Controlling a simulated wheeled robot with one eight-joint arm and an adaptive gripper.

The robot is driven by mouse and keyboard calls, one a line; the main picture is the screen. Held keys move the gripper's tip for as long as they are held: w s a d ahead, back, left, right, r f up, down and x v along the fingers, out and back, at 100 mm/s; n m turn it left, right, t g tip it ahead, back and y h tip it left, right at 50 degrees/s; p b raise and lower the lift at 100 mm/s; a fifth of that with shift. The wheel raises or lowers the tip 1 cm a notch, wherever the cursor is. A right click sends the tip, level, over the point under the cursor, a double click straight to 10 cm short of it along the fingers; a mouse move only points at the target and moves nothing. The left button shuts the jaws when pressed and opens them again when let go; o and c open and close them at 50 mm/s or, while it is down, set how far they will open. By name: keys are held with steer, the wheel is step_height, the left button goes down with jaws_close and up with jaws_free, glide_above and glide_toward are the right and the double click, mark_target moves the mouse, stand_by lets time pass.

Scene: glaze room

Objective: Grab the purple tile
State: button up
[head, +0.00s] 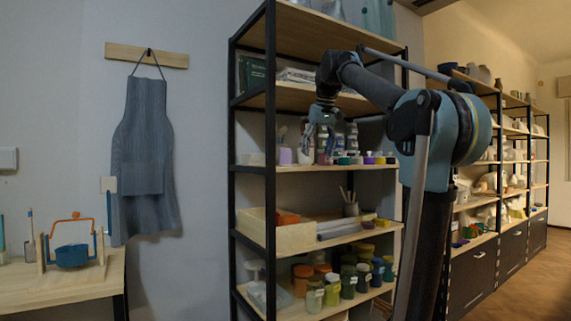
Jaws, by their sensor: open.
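No thing in the head view can be told for sure as the purple tile. A small purple piece (369,158) stands in a row of small coloured pieces on the middle shelf of the near rack; it is too small to tell whether it is a tile. My gripper (319,146) is open and points down in front of that shelf, to the left of the purple piece and apart from it in the picture. Its fingers partly hide the bottles behind them. I see nothing between the fingers.
The near rack (271,130) has black posts and wooden shelves. A purple bottle (285,156) stands left of my gripper. Lidded jars (332,290) fill a lower shelf. Floor (530,290) is clear at right.

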steer(key=w+a+r+n, duration=0.1)
steer(key=w+a+r, duration=0.25)
steer(key=r, duration=0.25)
steer(key=w+a+r+n, duration=0.1)
steer(key=w+a+r, duration=0.1)
steer(key=a+r, duration=0.3)
glide_toward(285, 157)
steer(key=shift+y, duration=0.4)
steer(key=x, duration=0.3)
steer(key=w+x, duration=0.1)
steer(key=x, duration=0.1)
steer(key=shift+d, duration=0.35)
steer(key=shift+w+x, duration=0.15)
steer(key=shift+x, duration=1.15)
steer(key=shift+w+x, duration=0.15)
steer(key=shift+x, duration=1.1)
steer(key=shift+r, duration=0.1)
steer(key=c, duration=1.2)
